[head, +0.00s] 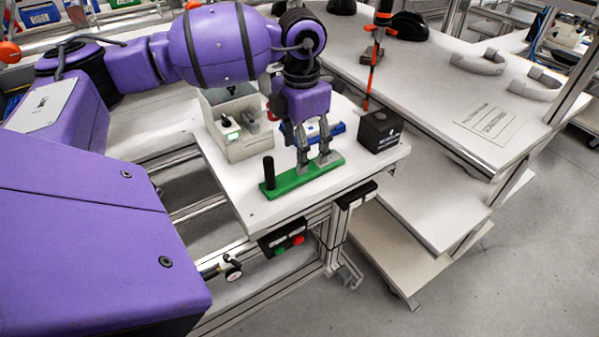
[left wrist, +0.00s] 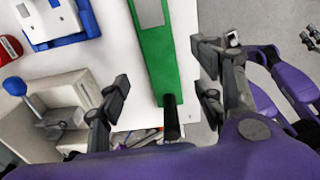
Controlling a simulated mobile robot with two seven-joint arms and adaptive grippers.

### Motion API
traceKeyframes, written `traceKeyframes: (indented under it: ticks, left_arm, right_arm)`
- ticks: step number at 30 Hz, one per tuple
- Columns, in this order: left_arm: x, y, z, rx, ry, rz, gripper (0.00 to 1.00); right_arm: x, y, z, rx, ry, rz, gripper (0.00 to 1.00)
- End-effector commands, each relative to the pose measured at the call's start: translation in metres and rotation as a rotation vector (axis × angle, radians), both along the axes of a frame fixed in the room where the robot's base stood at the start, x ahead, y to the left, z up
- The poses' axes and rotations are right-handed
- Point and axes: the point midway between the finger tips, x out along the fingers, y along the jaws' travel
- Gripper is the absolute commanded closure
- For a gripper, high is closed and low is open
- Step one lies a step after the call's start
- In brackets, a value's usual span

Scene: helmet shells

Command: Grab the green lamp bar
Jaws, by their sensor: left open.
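The green lamp bar (head: 290,181) lies flat near the front edge of the white table, with a black upright post (head: 268,172) at its left end. My left gripper (head: 316,163) points down at the bar's right part, open and empty. In the left wrist view, the green bar (left wrist: 155,50) runs between the spread fingers of my left gripper (left wrist: 163,75), with a gap on both sides. Its black post (left wrist: 171,118) points toward the camera there. Whether a fingertip touches the bar is unclear. My right gripper does not show.
A grey-white fixture box (head: 247,148) stands behind the bar to the left. A blue-and-white case (head: 335,129) is behind it, and a black box (head: 380,131) stands to the right. The table's front edge carries buttons (head: 283,243). The front strip of tabletop is clear.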

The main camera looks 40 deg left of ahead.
Motion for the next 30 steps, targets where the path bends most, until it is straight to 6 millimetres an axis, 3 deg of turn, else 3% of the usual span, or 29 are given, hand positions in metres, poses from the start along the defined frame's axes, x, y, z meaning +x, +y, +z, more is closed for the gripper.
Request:
traceKeyframes:
  ticks: [12, 21, 30]
  left_arm:
    - [-0.003, 0.001, -0.054, -0.005, 0.000, -0.002, 0.39]
    - [-0.003, 0.001, -0.062, -0.006, 0.000, -0.002, 0.39]
    - [-0.003, 0.001, -0.062, -0.006, 0.000, -0.002, 0.77]
  right_arm:
    - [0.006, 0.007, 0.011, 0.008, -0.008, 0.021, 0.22]
    - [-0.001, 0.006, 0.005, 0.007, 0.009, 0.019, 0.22]
    - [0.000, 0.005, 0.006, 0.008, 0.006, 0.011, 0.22]
